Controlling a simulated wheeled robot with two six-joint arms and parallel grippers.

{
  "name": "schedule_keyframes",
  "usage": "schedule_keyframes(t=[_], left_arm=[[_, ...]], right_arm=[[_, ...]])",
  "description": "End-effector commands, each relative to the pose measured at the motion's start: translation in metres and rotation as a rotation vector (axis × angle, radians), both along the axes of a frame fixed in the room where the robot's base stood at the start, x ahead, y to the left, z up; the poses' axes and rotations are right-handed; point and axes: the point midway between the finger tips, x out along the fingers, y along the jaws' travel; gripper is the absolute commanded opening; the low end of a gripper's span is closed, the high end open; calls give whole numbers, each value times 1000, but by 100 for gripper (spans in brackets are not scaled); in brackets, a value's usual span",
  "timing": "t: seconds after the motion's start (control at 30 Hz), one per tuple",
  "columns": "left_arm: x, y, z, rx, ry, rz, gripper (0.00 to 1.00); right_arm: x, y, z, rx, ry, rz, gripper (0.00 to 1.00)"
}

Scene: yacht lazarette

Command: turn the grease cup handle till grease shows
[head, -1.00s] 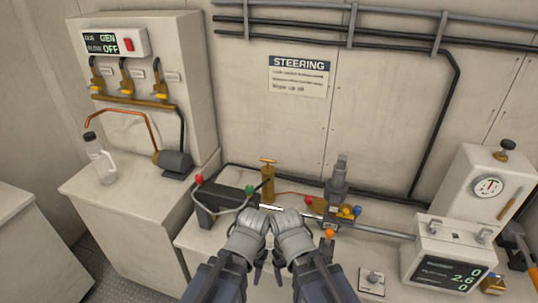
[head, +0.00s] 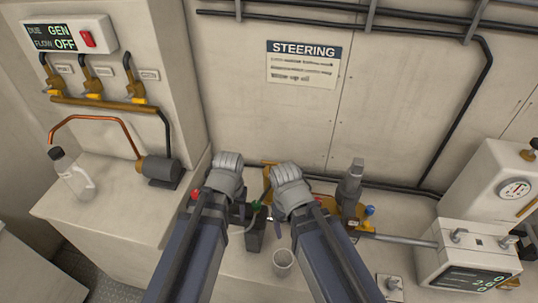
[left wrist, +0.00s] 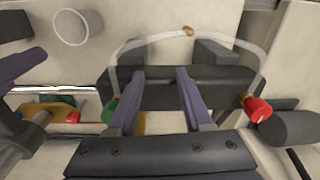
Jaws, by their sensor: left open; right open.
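My left gripper (head: 238,212) is over the black unit (head: 254,240) with the red and green knobs. In the left wrist view its two open fingers (left wrist: 162,75) lie over the black unit (left wrist: 225,88), with nothing seen held between them. No grease can be made out.
A white cup (head: 283,262) stands in front of the black unit, also in the left wrist view (left wrist: 72,26). A clear bottle (head: 72,177) and dark motor (head: 160,170) are on the left cabinet. A grey display box (head: 465,262) stands at right.

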Motion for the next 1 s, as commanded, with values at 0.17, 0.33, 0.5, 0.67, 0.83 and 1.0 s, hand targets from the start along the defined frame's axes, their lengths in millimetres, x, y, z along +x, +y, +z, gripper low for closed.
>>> schedule_keyframes(t=[0.17, 0.33, 0.5, 0.67, 0.83, 1.0], left_arm=[[30, 11, 22, -20, -18, 141, 50], [64, 11, 33, -40, -30, 320, 50], [102, 0, 40, -53, -33, 514, 50], [148, -27, 43, -58, -29, 749, 50], [196, -73, 43, -54, -20, 1032, 50], [217, -103, 43, -46, -15, 1212, 50]], right_arm=[[0, 0, 22, 0, 0, 0, 75], [0, 0, 33, 0, 0, 1, 75], [0, 0, 40, 0, 0, 1, 75], [0, 0, 44, 0, 0, 1, 75], [0, 0, 44, 0, 0, 1, 75], [0, 0, 44, 0, 0, 1, 75]])
